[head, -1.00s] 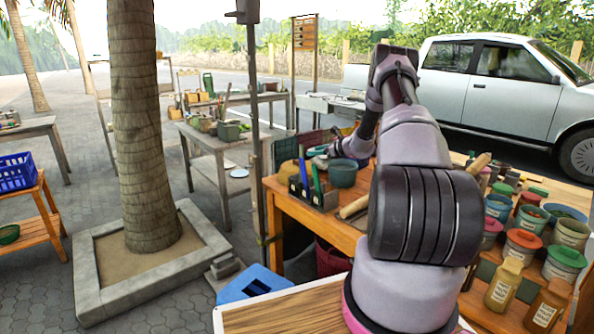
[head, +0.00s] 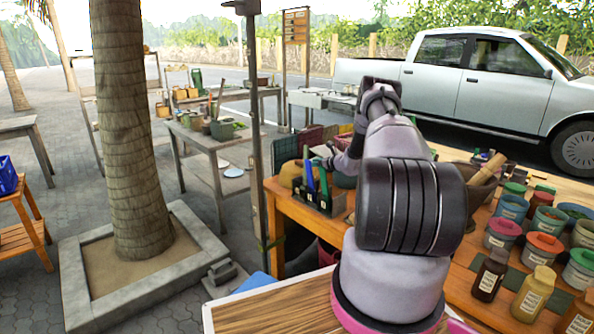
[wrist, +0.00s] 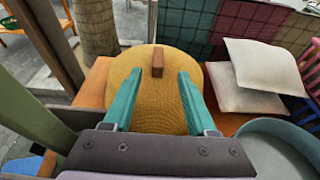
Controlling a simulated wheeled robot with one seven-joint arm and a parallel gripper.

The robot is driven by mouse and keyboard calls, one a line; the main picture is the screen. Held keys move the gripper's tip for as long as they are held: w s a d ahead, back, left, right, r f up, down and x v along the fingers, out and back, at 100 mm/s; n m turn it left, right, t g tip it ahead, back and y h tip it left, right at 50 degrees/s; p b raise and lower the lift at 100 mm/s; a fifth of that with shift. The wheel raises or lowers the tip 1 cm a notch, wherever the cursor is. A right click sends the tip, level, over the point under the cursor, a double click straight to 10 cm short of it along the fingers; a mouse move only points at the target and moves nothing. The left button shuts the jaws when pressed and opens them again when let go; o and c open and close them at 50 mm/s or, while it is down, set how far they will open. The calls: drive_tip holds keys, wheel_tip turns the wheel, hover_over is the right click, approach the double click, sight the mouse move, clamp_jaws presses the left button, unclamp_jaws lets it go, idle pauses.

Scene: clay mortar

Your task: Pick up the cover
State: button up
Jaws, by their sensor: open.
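The cover (wrist: 150,100) is a round, yellow-brown woven lid with a small brown block handle (wrist: 158,62) on top. It lies on the orange wooden table in the wrist view. In the head view it is a small tan patch (head: 289,173) at the table's far left corner, partly hidden. My gripper (wrist: 158,76) is open and empty, its two teal fingers spread above the cover. The handle lies between the finger lines, slightly beyond the tips. Whether the fingers touch the cover I cannot tell. In the head view my arm hides most of the gripper.
A grey-blue bowl (wrist: 275,150) stands close on the right in the wrist view, with pale square pads (wrist: 262,65) behind it. A dark holder with pens (head: 319,193) stands near the cover. Several paint jars (head: 543,222) and a brown bowl (head: 482,186) fill the table's right side.

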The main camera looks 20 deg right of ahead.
sight(300, 162)
drive_tip(key=x, duration=0.8)
drive_tip(key=shift+w+a+f, duration=0.1)
drive_tip(key=shift+w+a, duration=0.15)
drive_tip(key=shift+w, duration=0.1)
clamp_jaws()
